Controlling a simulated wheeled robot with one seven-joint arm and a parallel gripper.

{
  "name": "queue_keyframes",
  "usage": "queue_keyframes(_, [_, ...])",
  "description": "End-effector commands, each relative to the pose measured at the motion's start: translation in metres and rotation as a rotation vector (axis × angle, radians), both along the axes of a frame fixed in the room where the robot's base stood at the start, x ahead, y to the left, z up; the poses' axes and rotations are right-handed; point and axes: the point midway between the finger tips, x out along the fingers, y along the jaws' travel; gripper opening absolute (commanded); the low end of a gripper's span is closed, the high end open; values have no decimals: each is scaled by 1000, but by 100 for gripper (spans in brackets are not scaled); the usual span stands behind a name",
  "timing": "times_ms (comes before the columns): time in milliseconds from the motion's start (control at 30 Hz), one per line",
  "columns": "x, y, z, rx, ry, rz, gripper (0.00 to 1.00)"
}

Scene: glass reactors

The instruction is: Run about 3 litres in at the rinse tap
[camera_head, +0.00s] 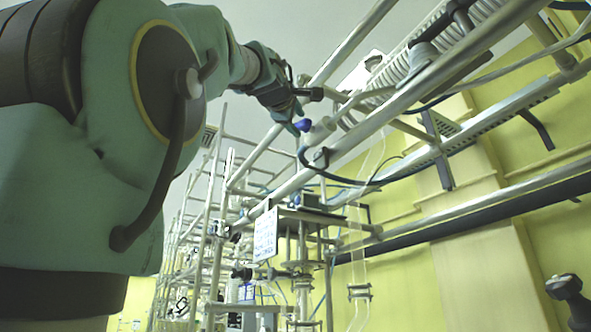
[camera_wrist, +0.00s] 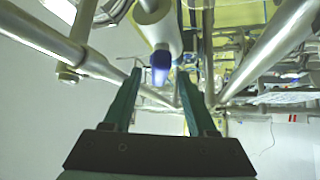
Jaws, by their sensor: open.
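A tap with a blue handle (camera_wrist: 160,70) and a white body (camera_wrist: 157,28) shows at the top centre of the wrist view. In the head view its blue handle (camera_head: 303,125) is small, beside the steel frame. I cannot tell for sure that it is the rinse tap. My gripper (camera_wrist: 159,82) is open, with its two green fingers pointing towards the tap. The blue handle appears between the fingertips, and I see no contact. In the head view my gripper (camera_head: 294,112) is high up, right by the blue handle. No flowing water or volume reading is visible.
Steel pipes (camera_head: 375,105) run diagonally close to my gripper, and a pipe (camera_wrist: 45,38) lies to its left in the wrist view. A ribbed white hose (camera_head: 425,50) runs along the frame. A white sign (camera_head: 265,234) hangs below. Glass piping (camera_head: 360,292) stands lower down.

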Motion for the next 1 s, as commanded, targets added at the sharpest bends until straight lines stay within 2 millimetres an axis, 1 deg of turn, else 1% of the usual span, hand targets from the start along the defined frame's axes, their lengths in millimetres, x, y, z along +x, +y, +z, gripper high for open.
queue_keyframes(233, [0, 0, 0, 0, -1, 0, 57])
queue_keyframes(733, [0, 0, 0, 0, 0, 0, 1])
queue_keyframes(767, [0, 0, 0, 0, 0, 0, 0])
queue_keyframes(1000, [0, 0, 0, 0, 1, 0, 0])
